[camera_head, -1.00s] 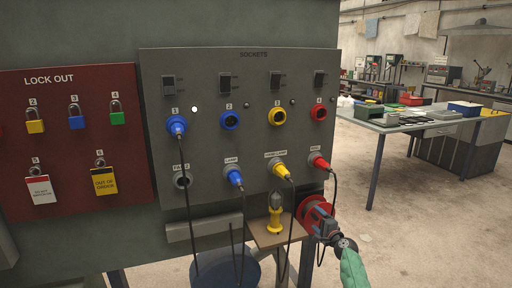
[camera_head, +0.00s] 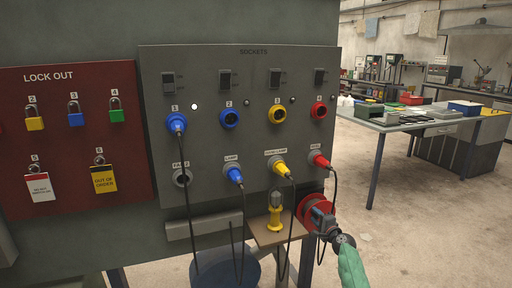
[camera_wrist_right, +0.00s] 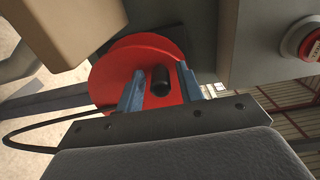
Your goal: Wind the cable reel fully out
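The red cable reel (camera_head: 305,207) sits below the right side of the socket panel. In the right wrist view its red disc (camera_wrist_right: 110,72) fills the middle, with a black crank knob (camera_wrist_right: 160,80) standing out from it. My right gripper (camera_head: 322,219) is at the reel's front face. Its two blue fingers (camera_wrist_right: 160,88) stand apart on either side of the knob, with a narrow gap showing at the right finger, so it looks open around the knob. A dark cable (camera_wrist_right: 25,130) loops at the left of the wrist view. My left gripper is not in view.
The socket panel (camera_head: 205,130) carries several coloured plugs with hanging cables. A yellow hand lamp (camera_head: 275,216) stands on a small wooden shelf (camera_head: 268,238) left of the reel. A blue drum (camera_head: 225,272) is below. Open floor (camera_head: 420,240) lies to the right.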

